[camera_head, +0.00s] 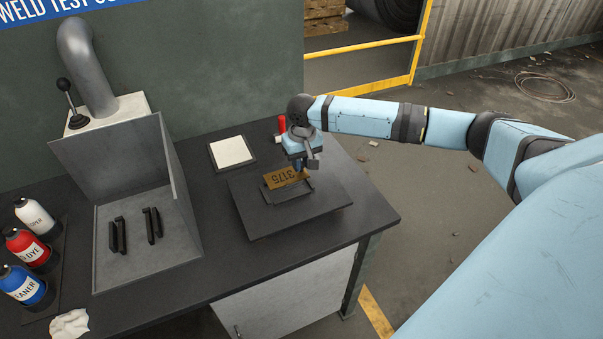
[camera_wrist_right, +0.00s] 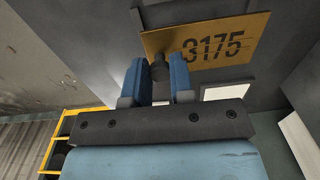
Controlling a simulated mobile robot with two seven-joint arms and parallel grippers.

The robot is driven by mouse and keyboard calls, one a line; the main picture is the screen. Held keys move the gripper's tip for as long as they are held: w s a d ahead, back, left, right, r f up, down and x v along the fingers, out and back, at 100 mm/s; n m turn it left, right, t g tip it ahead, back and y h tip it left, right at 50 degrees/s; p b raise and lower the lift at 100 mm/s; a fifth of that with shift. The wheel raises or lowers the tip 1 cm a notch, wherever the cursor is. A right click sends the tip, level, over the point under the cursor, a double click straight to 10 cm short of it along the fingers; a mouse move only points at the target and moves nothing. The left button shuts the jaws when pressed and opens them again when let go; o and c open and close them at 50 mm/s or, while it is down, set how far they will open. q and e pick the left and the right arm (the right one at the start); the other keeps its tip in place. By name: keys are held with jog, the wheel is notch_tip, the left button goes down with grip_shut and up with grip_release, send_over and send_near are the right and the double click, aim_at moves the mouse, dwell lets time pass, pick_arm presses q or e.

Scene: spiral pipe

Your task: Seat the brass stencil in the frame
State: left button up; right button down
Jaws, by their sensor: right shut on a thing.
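The brass stencil (camera_head: 287,178), a flat plate with cut-out digits 3175, is at my right gripper (camera_head: 299,165). It looks tilted. In the right wrist view, the stencil (camera_wrist_right: 213,56) lies beyond the two blue fingers of my right gripper (camera_wrist_right: 157,75). A dark knob (camera_wrist_right: 159,67) shows between these fingers, and the gripper is shut on it. The dark frame (camera_head: 297,194) is on a black board just below the stencil. Whether the stencil touches the frame is hard to tell. My left gripper is out of view.
The black board (camera_head: 255,221) sits near the right end of the workbench. A white pad (camera_head: 230,151) lies behind it, near a red cylinder (camera_head: 282,124). A grey open booth (camera_head: 185,245) holds black bars on the left. Several bottles stand at far left.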

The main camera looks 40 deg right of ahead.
aim_at(302, 172)
jog(key=shift+f, duration=2.35)
jog(key=c, duration=1)
grip_release()
notch_tip(302, 172, up, 12)
jog(key=shift+d+r+b, duration=0.1)
jog(key=shift+d+b, duration=0.05)
jog(key=shift+b, duration=0.2)
